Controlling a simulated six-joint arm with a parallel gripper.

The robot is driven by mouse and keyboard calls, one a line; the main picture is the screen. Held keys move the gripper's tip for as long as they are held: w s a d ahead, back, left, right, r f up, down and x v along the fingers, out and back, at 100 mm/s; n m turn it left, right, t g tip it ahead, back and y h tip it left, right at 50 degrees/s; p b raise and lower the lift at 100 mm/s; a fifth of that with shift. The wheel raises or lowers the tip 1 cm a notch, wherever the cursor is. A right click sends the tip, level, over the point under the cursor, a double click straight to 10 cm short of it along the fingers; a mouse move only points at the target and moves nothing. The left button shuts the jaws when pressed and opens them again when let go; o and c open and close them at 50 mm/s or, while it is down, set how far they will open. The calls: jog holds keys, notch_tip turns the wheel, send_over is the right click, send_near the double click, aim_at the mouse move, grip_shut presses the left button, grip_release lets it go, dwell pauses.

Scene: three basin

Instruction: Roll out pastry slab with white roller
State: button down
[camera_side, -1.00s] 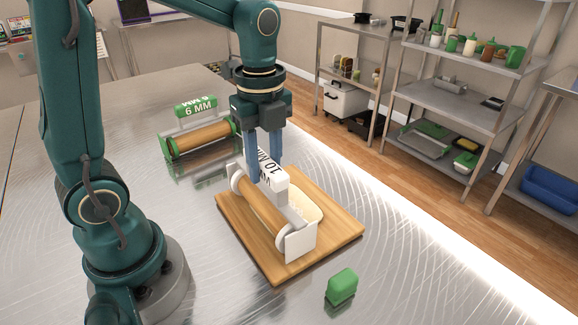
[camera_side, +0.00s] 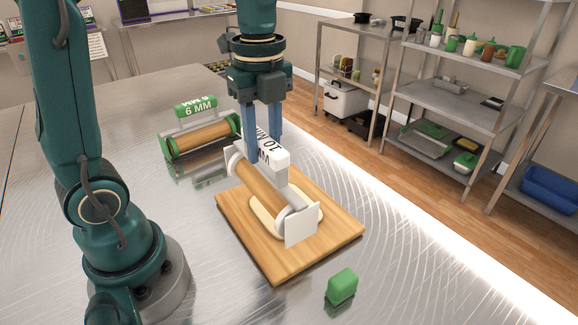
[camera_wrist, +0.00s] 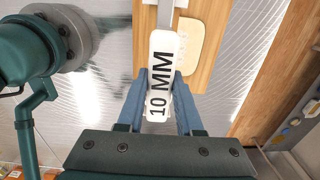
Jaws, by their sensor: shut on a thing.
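The white roller (camera_side: 258,185) has a wooden cylinder, white end plates and a white handle marked 10 MM (camera_wrist: 160,75). My gripper (camera_side: 263,148) is shut on that handle from above; its blue fingers sit on both sides of the handle in the wrist view (camera_wrist: 158,92). The roller appears held a little above the wooden board (camera_side: 340,232). The pale pastry slab (camera_side: 313,218) lies on the board, partly hidden under the roller, with its edges showing on both sides. The slab also shows right of the handle in the wrist view (camera_wrist: 190,45).
A green roller marked 6 MM (camera_side: 200,135) stands on the metal table behind the board. A small green block (camera_side: 341,287) lies in front of the board. The table's right edge runs beyond the board. Shelves (camera_side: 455,100) stand farther back.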

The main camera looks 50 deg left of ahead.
aim_at(266, 168)
jog(key=shift+r, duration=1.05)
jog(key=shift+f, duration=0.15)
jog(key=shift+f, duration=2.1)
jog(key=shift+f, duration=0.85)
jog(key=shift+w+r, duration=0.15)
jog(key=shift+w, duration=2.1)
